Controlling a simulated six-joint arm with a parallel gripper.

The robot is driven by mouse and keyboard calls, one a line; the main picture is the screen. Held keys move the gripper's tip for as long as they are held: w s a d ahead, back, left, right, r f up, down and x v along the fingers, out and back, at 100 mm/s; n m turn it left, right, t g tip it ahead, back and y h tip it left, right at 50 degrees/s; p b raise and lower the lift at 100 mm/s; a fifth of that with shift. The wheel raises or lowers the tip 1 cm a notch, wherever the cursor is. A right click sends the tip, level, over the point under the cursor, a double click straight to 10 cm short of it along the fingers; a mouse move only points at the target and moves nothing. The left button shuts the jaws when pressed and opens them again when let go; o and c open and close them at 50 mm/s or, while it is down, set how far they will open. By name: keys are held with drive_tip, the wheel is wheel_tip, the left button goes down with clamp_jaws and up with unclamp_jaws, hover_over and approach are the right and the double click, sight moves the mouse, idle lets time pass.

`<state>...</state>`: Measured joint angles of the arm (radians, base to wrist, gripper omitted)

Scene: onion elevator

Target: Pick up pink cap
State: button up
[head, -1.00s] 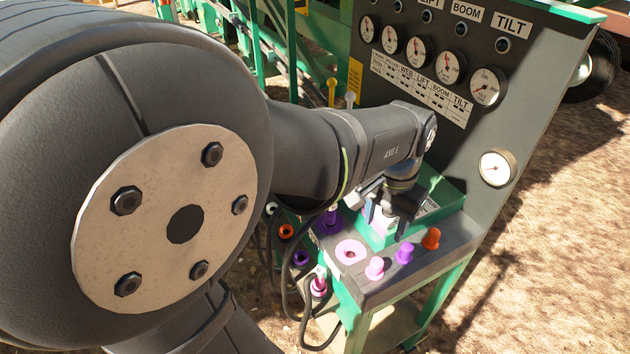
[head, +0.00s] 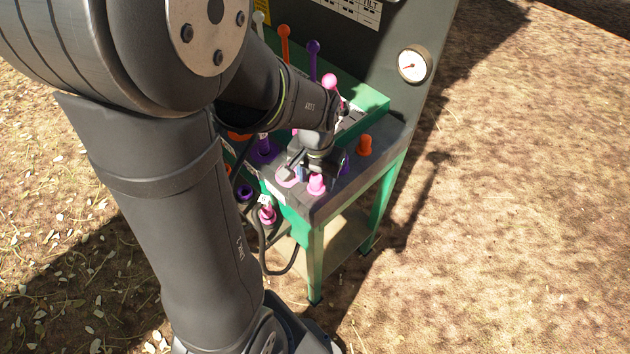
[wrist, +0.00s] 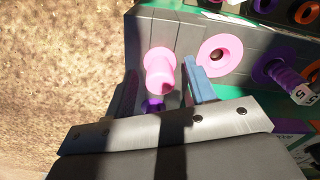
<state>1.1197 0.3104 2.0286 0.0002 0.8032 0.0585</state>
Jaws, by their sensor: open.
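The pink cap (head: 317,184) stands upright at the front corner of the grey shelf. In the wrist view the pink cap (wrist: 160,72) shows between the two spread fingers of my gripper (wrist: 160,82). My gripper (head: 311,172) is open and low over the shelf, just behind the cap in the head view. A gap shows between the cap and the finger on the right; contact on the left is hard to tell. The purple cap (wrist: 155,103) is partly hidden beyond the cap, near my gripper's palm.
A pink ring socket (wrist: 220,54) is beside the right finger. An orange cap (head: 364,146) stands farther along the shelf. Purple socket and plug (wrist: 285,78) are to the right. Levers with coloured knobs (head: 329,81) rise behind. Open ground lies right of the stand.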

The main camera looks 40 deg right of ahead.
drive_tip(key=c, duration=1.1)
drive_tip(key=shift+o, duration=0.2)
